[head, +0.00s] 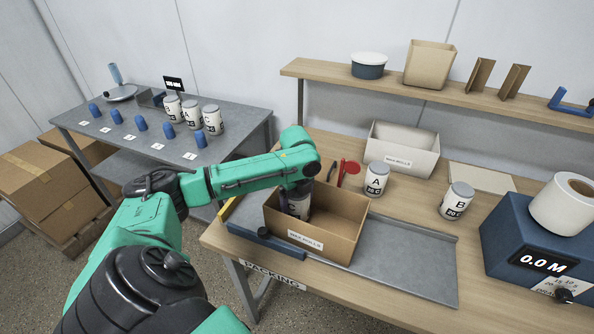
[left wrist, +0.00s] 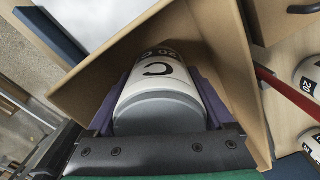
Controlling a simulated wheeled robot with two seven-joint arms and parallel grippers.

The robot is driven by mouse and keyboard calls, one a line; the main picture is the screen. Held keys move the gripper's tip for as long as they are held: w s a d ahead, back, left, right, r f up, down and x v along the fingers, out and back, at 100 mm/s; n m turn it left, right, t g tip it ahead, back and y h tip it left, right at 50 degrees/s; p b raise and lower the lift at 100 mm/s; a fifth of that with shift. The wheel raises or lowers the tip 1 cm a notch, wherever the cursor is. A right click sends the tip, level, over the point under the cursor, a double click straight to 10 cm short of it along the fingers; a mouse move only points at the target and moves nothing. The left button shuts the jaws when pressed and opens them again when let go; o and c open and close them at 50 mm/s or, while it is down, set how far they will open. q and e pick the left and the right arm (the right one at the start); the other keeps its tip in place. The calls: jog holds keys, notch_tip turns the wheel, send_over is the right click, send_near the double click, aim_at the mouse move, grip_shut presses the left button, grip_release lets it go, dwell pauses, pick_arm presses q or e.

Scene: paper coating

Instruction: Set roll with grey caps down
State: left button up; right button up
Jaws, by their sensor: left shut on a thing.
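A white roll (head: 297,205) with a grey cap is inside the open brown cardboard box (head: 342,222) on the packing table. In the left wrist view, this roll (left wrist: 160,80) shows a black letter C and its grey cap faces the camera. My left gripper (left wrist: 160,112) reaches down into the box, its purple fingers shut on both sides of the roll. In the head view the wrist hides part of the roll. I cannot tell whether the roll touches the box floor. My right gripper is not in view.
Rolls A (head: 376,179) and B (head: 456,201) stand right of the box. A red tool (head: 350,168) lies behind it, near a pale bin (head: 402,149). A blue metering device (head: 535,245) stands at right. The grey tray (head: 420,262) has free room. More rolls stand on the grey table (head: 240,118).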

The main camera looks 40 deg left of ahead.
pick_arm(q)
notch_tip(320, 180, down, 2)
jog(key=shift+w+f, duration=0.15)
jog(key=o, duration=1.3)
jog(key=shift+c, duration=0.2)
notch_tip(320, 180, up, 12)
jog(key=shift+r+b, duration=0.1)
jog(key=shift+b, duration=0.8)
